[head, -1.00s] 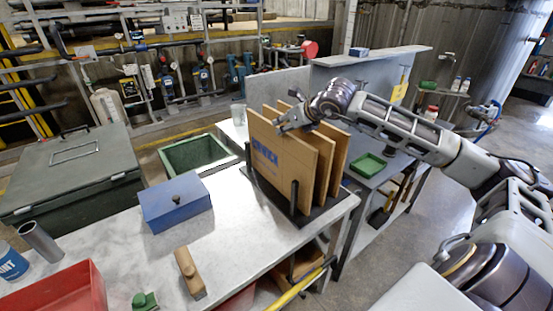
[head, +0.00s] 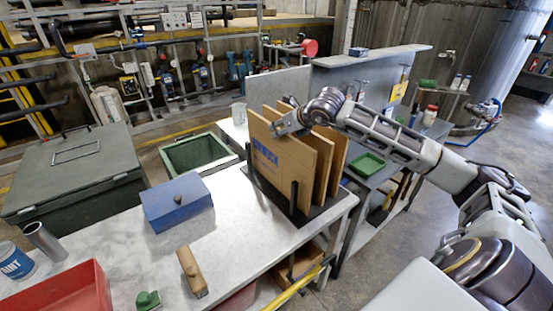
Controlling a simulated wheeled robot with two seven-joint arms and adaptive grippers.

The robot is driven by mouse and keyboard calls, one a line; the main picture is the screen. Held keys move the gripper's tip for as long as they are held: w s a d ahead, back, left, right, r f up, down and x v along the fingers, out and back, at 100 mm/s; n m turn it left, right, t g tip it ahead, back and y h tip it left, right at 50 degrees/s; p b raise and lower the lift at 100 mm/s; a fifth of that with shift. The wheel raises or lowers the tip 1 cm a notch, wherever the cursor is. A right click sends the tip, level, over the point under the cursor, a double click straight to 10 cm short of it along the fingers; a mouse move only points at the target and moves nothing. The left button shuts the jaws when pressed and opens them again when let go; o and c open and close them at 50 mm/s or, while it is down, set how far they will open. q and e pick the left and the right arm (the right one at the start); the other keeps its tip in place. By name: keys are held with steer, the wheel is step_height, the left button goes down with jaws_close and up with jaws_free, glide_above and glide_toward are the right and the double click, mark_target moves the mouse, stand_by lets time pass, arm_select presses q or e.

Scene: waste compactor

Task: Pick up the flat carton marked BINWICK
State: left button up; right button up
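Flat brown cartons stand on edge in a black rack (head: 263,187) on the grey bench. The front one, the carton with blue lettering (head: 270,158), faces left; its print looks like BINWICK, though small. My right gripper (head: 281,124) is at the top edge of this carton, with part of it over the printed face. The far finger is partly hidden, so I cannot tell whether it is closed on the board. The carton is upright and its lower edge is in the rack. My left gripper is out of view.
Two more cartons (head: 322,160) stand close behind the front one. A green open bin (head: 197,154) stands behind. The bench between blue box and rack is clear.

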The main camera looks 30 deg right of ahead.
steer(key=shift+w+f, duration=0.35)
steer(key=shift+w, duration=0.15)
steer(key=shift+w+f+p, duration=0.25)
steer(key=shift+w+p, duration=0.05)
steer(key=shift+f, duration=0.1)
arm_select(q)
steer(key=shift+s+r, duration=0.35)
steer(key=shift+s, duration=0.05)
arm_select(e)
jaws_close()
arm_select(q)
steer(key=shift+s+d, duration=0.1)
